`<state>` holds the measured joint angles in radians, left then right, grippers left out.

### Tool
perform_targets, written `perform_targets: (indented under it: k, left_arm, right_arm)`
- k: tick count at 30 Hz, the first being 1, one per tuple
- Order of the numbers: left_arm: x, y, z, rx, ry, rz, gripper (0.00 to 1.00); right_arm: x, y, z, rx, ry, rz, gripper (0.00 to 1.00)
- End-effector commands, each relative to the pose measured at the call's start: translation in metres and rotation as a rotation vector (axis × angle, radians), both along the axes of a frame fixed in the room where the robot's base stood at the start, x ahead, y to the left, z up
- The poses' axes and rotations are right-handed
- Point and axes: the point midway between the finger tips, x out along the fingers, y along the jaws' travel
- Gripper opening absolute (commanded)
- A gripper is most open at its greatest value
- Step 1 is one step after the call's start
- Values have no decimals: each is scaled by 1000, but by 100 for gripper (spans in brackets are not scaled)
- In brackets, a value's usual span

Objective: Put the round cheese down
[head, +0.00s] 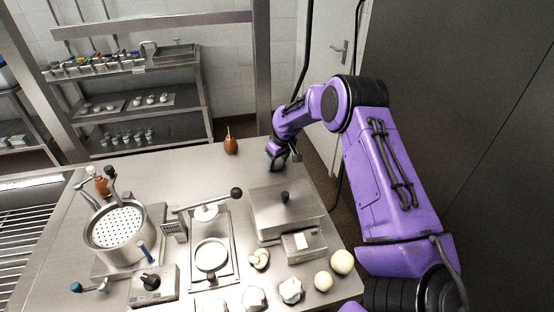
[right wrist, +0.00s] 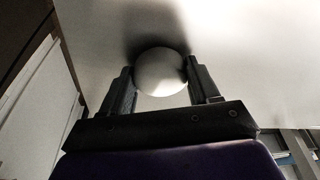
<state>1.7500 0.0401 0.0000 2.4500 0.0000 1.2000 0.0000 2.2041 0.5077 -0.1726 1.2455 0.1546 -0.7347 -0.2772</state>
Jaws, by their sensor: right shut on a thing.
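My right gripper (right wrist: 162,85) is shut on the round cheese (right wrist: 162,72), a smooth pale ball held between its two fingers in the right wrist view. The ball is close to a pale grey surface, and its shadow falls right beside it. I cannot tell whether it touches that surface. In the head view my right gripper (head: 275,166) is low over the far right part of the steel table (head: 185,180), and the held cheese is hidden there. My left gripper is not in view.
A lidded steel box (head: 286,210) stands just nearer than my right gripper. A perforated basket (head: 118,226) stands at the left. A brown bottle (head: 231,145) is at the far edge. Several pale lumps, including a round one (head: 342,262), lie along the front. The far middle of the table is clear.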

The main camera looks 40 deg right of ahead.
Motion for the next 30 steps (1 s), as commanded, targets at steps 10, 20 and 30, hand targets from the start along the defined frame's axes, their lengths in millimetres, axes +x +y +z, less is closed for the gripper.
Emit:
perform_targets:
  k: [10, 20, 30]
  left_arm:
    - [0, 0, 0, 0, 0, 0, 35]
    - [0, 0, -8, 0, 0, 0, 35]
    - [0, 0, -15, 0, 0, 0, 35]
  right_arm:
    - [0, 0, 0, 0, 0, -1, 87]
    - [-13, 1, 54, 0, -6, 0, 87]
    - [-31, 1, 115, 0, -1, -1, 87]
